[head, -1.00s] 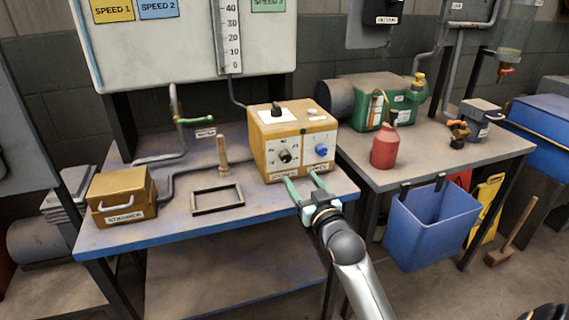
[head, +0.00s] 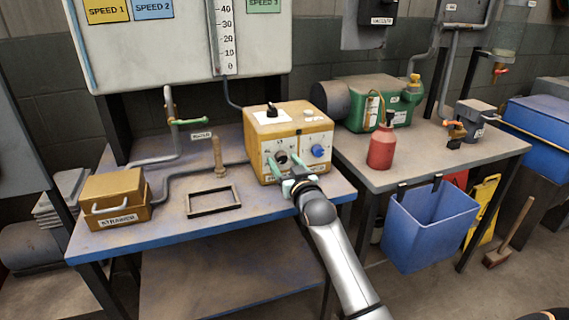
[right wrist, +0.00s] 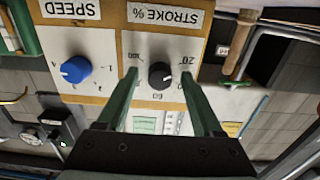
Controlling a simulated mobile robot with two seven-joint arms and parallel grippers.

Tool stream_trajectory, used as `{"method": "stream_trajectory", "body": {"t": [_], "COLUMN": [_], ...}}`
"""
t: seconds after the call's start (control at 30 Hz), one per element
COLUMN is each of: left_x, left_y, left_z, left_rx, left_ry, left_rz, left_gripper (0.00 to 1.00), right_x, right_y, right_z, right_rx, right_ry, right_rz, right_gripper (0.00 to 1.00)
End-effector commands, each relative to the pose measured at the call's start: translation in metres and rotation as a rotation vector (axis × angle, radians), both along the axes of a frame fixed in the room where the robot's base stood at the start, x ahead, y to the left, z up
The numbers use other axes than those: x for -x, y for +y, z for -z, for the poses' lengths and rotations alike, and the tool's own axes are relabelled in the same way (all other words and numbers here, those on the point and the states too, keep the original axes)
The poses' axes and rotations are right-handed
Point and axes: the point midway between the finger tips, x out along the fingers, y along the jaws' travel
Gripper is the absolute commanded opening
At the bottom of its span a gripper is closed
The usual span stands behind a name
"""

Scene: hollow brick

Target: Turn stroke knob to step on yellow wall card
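The yellow control box (head: 268,139) stands on the blue-edged bench. Its black stroke knob (right wrist: 161,75) sits below the upside-down "STROKE %" label (right wrist: 166,15) in the right wrist view. The knob also shows in the head view (head: 282,158). My right gripper (right wrist: 163,78) is open, with one green finger on each side of the knob and a gap to both. The blue speed knob (right wrist: 74,69) is beside it. The yellow wall card (head: 107,10) reads "SPEED 1"; its top is cut off. I cannot read the stroke knob's exact setting. My left gripper is out of view.
A black switch (head: 271,109) tops the box. A strainer box (head: 115,198), an empty frame (head: 213,201) and a wooden peg (head: 218,155) are on the bench left of it. A red bottle (head: 381,150) and blue bin (head: 430,225) are to the right.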

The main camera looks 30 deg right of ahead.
Motion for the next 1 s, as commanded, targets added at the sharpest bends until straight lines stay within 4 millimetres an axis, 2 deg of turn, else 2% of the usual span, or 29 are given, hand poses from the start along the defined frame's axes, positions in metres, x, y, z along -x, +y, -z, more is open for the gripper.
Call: {"method": "stream_trajectory", "body": {"t": [0.07,0.5,0.6,1.0], "left_x": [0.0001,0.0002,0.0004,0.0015], "left_y": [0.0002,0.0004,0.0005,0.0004], "left_z": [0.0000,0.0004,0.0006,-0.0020], "left_rx": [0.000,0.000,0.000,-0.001], "left_ry": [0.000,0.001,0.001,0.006], "left_rz": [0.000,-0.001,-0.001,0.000], "left_gripper": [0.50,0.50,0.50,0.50], "right_x": [0.0002,0.0004,0.0004,0.0004], "right_y": [-0.0001,0.0000,-0.0001,0.0001], "right_z": [0.0001,0.0002,0.0003,-0.0009], "right_rx": [0.000,0.000,0.000,-0.028], "right_ry": [0.000,0.000,0.000,-0.006], "right_rz": [0.000,0.000,0.000,0.000], "right_gripper": [0.58,0.09,0.00,0.00]}}
